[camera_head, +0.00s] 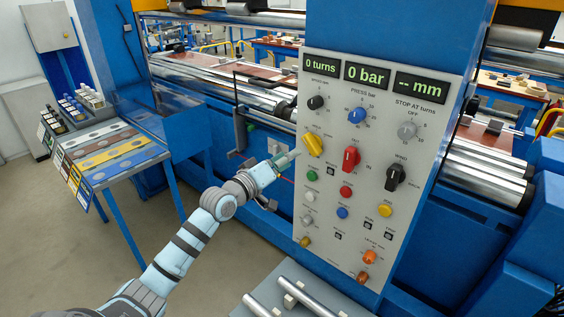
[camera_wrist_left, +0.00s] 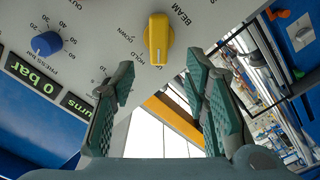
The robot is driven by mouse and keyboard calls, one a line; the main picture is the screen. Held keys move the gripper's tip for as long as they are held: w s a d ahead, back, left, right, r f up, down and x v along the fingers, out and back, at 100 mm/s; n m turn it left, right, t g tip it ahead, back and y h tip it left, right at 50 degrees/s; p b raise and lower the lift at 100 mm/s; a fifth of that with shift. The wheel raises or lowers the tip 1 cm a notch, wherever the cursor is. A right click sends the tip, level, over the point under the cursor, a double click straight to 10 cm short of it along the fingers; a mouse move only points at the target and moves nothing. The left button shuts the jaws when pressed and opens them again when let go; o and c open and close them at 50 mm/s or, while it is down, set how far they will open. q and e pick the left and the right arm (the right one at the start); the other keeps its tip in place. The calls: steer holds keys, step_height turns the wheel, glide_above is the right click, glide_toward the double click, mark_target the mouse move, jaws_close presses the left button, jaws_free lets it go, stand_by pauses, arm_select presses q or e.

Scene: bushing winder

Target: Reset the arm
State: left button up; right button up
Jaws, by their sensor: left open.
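My left arm comes in from the left in the head view, and its gripper (camera_head: 290,159) is just left of the grey control panel (camera_head: 330,245), near the yellow knob (camera_head: 313,145). In the left wrist view my left gripper (camera_wrist_left: 160,72) is open and empty, its fingers wide apart. The yellow knob (camera_wrist_left: 158,40) shows beyond the fingertips, between them, with the words BEAM and DOWN beside it. The knob appears apart from the fingers. The right gripper is out of view.
The panel carries a red knob (camera_head: 351,159), a black knob (camera_head: 396,176), a blue knob (camera_head: 356,115) and several buttons. Displays (camera_head: 366,76) read 0 turns, 0 bar and -- mm. A sloped table (camera_head: 88,150) with coloured strips stands left. Floor between is clear.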

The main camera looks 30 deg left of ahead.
arm_select(q)
steer(key=s, duration=0.3)
steer(key=shift+a, duration=0.15)
